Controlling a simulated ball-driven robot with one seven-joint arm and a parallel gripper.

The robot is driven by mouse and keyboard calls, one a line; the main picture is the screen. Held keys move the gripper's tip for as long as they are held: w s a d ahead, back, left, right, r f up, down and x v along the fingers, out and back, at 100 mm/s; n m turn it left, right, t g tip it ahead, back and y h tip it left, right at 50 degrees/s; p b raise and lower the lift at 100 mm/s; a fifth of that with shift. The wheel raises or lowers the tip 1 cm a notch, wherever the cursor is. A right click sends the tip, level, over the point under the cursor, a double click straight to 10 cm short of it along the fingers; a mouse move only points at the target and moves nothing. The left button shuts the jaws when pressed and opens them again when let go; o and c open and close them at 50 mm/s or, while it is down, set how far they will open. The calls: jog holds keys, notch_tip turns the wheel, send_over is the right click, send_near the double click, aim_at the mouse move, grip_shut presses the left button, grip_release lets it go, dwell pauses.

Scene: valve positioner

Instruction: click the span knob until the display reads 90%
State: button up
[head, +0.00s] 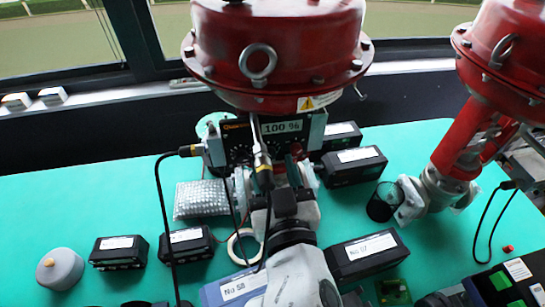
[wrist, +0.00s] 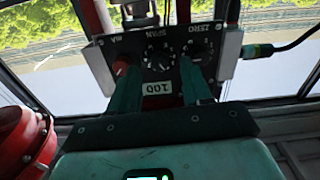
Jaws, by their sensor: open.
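The positioner (head: 236,138) is a dark box under the red actuator, and its display (head: 283,127) reads 100 %. In the wrist view the box face carries the span knob (wrist: 159,62) in the middle, the zero knob (wrist: 201,52) to its right and a red knob (wrist: 122,69) to its left. My gripper (wrist: 158,70) is open, with its two teal fingers reaching toward the face on either side of the span knob. I cannot tell whether they touch it. In the head view my gripper (head: 272,168) and arm hide the knobs.
The red actuator (head: 275,45) hangs over the positioner. A second red valve (head: 475,140) stands at the right. Black boxes (head: 353,165), bubble wrap (head: 200,199) and a grey round part (head: 60,268) lie on the teal table (head: 85,210). Cables run beside the box.

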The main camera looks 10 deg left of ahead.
jog(key=shift+x, duration=0.95)
grip_shut()
